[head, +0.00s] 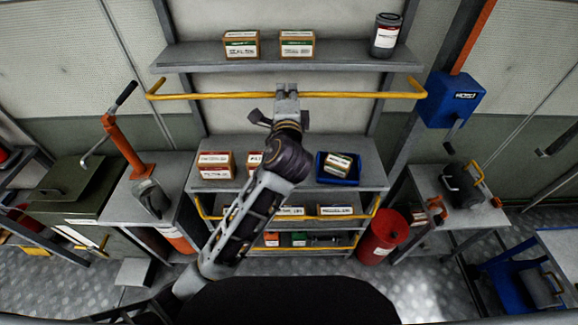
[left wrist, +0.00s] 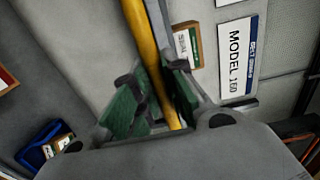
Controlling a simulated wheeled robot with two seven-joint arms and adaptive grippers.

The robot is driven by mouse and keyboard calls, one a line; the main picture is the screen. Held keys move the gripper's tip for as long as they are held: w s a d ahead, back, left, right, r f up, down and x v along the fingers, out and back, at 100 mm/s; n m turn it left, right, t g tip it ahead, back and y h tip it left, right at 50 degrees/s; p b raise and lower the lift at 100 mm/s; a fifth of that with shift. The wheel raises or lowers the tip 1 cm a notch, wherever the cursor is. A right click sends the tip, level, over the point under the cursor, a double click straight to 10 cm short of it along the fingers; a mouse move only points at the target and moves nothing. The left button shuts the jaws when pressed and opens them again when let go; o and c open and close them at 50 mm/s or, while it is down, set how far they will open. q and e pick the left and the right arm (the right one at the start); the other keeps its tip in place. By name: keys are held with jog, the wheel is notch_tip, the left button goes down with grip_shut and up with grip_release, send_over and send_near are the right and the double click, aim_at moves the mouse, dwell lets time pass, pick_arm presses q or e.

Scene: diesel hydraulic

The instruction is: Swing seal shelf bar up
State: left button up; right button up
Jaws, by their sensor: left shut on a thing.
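A yellow bar (head: 360,96) runs along the front of the upper shelf (head: 205,55), a little below the shelf's edge, with short bent ends at both sides. My left gripper (head: 287,92) reaches up to the middle of this bar and is shut on it. In the left wrist view the bar (left wrist: 144,38) passes between the green pads of my left gripper (left wrist: 158,95). The gripper hides a short stretch of the bar in the head view. My right gripper is not in view.
Small boxes (head: 297,43) and a dark canister (head: 386,36) stand on the upper shelf. Below, a grey shelf (head: 285,172) carries boxes and a blue bin (head: 338,180). A lower yellow bar (head: 290,216) crosses in front. A blue crank box (head: 455,98) hangs at right.

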pick_arm(q)
jog(key=shift+w+r, duration=0.2)
jog(key=shift+r, duration=0.75)
jog(key=shift+w+r, duration=0.2)
jog(key=shift+r, duration=0.7)
jog(key=shift+w+r, duration=0.55)
jog(key=shift+r, duration=0.3)
jog(key=shift+w+r, duration=0.55)
jog(key=shift+r, duration=0.25)
jog(key=shift+w+r, duration=0.15)
jog(key=shift+w+r, duration=0.55)
jog(key=shift+w, duration=0.2)
jog(key=shift+w+r, duration=0.5)
jog(key=shift+w, duration=0.3)
